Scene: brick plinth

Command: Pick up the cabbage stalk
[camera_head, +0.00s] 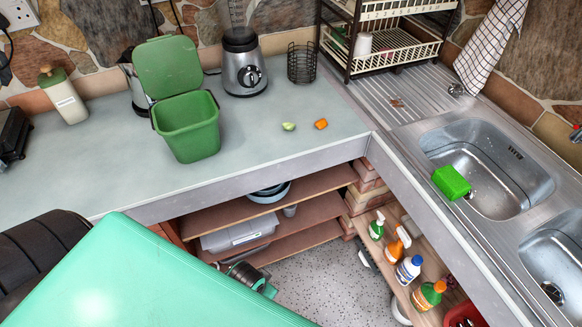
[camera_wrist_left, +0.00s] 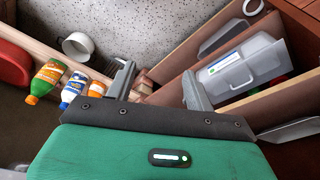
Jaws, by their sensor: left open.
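The cabbage stalk looks to be the small pale green piece (camera_head: 288,126) lying on the grey counter, right of the green bin and left of a small orange piece. My left gripper (camera_wrist_left: 158,77) shows in the left wrist view with its two dark fingers apart and nothing between them. It points down at the speckled floor and low shelves, away from the stalk. The stalk is not in the wrist view. In the head view my green arm link fills the lower left and hides most of that gripper. My right gripper is in neither view.
On the counter (camera_head: 255,160) stand an open green bin (camera_head: 188,130), a blender (camera_head: 243,65) and a wire basket (camera_head: 301,63). The orange piece (camera_head: 321,124) lies close to the stalk. A dish rack (camera_head: 385,45) and sinks are right. The counter's front edge overhangs low shelves.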

